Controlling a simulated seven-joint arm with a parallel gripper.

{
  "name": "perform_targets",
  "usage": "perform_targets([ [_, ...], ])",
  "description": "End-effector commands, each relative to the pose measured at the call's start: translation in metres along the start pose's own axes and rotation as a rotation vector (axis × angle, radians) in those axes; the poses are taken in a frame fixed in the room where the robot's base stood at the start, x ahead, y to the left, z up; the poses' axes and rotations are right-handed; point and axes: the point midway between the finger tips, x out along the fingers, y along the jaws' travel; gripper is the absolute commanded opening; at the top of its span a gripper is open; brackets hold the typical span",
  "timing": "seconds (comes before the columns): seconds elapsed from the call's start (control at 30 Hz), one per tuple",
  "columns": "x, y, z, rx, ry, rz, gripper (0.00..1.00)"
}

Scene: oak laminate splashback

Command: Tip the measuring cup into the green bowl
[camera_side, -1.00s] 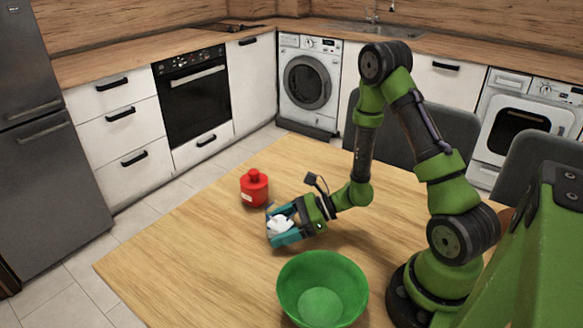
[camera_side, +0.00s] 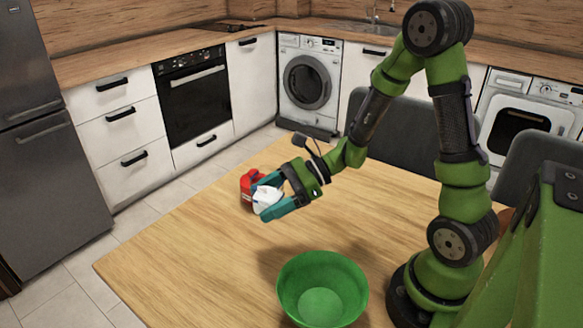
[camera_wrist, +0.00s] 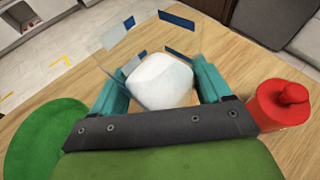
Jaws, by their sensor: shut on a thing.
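The measuring cup (camera_wrist: 159,81) is white with a rounded outline in the wrist view, and my gripper (camera_wrist: 160,88) is shut on it between teal fingers. In the side view my gripper (camera_side: 276,199) holds the cup (camera_side: 266,198) above the table. Whether anything is inside the cup cannot be told. The green bowl (camera_side: 322,287) stands on the table at the front, nearer the camera than the cup and apart from it. Part of the bowl (camera_wrist: 45,140) also shows at the lower left of the wrist view.
Grey chairs (camera_side: 410,135) stand behind the table. The table's left part is clear.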

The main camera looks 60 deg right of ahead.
Motion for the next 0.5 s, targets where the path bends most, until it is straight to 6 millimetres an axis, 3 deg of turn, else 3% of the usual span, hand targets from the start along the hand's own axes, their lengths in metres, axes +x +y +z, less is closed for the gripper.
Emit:
perform_targets([
  [0.1,0.019,0.033,0.032,-0.123,-0.015,0.217,0.43],
  [0.2,0.026,0.061,0.050,-0.210,-0.032,0.397,0.43],
  [0.33,0.025,0.090,0.063,-0.308,-0.050,0.589,0.43],
  [0.5,0.016,0.107,0.067,-0.382,-0.070,0.717,0.43],
])
